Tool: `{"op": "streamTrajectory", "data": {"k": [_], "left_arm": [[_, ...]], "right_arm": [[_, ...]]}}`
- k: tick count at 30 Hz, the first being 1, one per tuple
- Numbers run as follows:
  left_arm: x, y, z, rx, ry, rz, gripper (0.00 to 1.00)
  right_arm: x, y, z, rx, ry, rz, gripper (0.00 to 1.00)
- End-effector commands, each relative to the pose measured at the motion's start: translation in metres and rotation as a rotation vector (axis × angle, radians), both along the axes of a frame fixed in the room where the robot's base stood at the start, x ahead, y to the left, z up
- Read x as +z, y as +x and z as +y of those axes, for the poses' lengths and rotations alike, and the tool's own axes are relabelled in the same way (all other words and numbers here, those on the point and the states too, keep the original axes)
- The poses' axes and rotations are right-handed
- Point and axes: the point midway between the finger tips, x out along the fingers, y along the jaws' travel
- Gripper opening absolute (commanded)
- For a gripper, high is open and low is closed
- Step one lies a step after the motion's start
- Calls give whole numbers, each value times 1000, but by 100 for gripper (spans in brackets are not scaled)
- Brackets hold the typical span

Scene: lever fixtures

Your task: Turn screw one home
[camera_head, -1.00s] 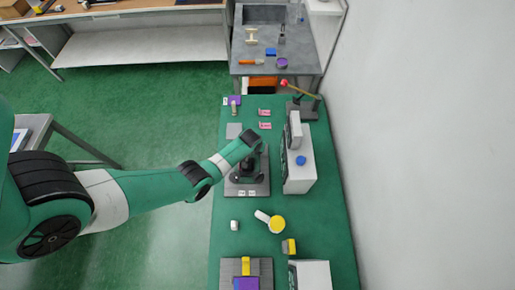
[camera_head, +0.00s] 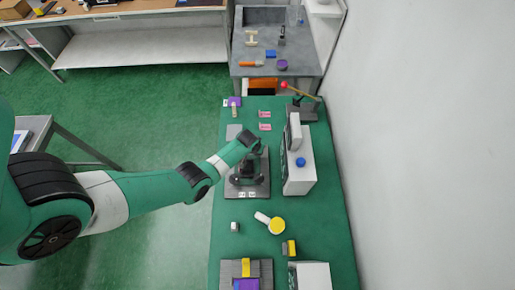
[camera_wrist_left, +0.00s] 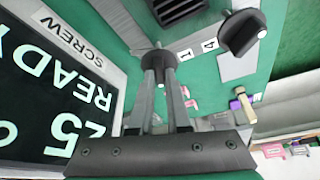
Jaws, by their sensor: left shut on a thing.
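Two black knobs stand on the grey screw plate (camera_head: 262,187). In the left wrist view the nearer black knob (camera_wrist_left: 157,60) sits between the fingertips of my left gripper (camera_wrist_left: 160,72), which is shut on it. The other black knob (camera_wrist_left: 242,33) stands apart to the right. Labels "1" (camera_wrist_left: 185,55) and "4" (camera_wrist_left: 210,45) lie beside the knobs. My right gripper is not in view.
A dark display (camera_wrist_left: 55,95) reading "SCREW", "READY" and "25" stands close to the gripper. A grey box with a blue button (camera_head: 300,161) is right of the plate. A yellow-topped item (camera_head: 277,226) and a yellow-and-grey block (camera_head: 289,248) lie nearer on the green table.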

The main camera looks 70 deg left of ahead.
Motion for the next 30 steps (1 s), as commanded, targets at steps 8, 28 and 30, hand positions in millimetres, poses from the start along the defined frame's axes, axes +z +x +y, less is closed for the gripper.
{"op": "streamTrajectory", "data": {"k": [8, 28, 30], "left_arm": [[-1, -3, 1, -203, -3, 1, 0], [-1, -3, 6, -840, -5, 1, 0], [-1, -3, 6, -906, -5, 1, 0]], "right_arm": [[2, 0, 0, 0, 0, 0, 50], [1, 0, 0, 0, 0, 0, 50], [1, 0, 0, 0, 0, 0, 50]]}}
